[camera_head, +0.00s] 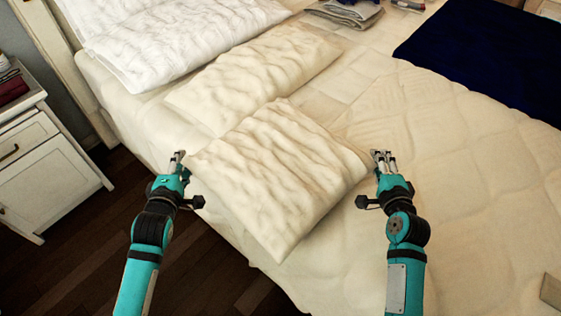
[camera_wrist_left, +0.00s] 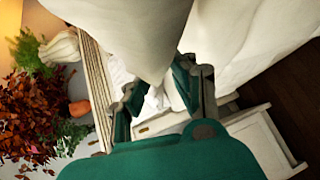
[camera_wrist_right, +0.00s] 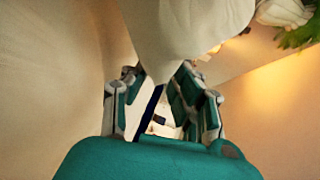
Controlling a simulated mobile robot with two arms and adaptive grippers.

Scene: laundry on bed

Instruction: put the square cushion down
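The square cushion (camera_head: 280,175), cream and wrinkled, lies near the bed's edge, its back side against another cream cushion (camera_head: 262,72). Whether it rests fully on the mattress is hard to tell. My left gripper (camera_head: 178,157) is just off its left corner; the corner (camera_wrist_left: 150,45) shows in front of the parted fingers in the left wrist view. My right gripper (camera_head: 383,157) is just off its right corner; that corner (camera_wrist_right: 175,35) shows in front of the parted fingers in the right wrist view. Both grippers look open, with small gaps to the cushion in the head view.
White pillows (camera_head: 180,40) lie at the back left of the bed. A dark blue cloth (camera_head: 490,50) lies at the back right, with folded grey cloth (camera_head: 345,12) beside it. A white nightstand (camera_head: 45,165) stands left.

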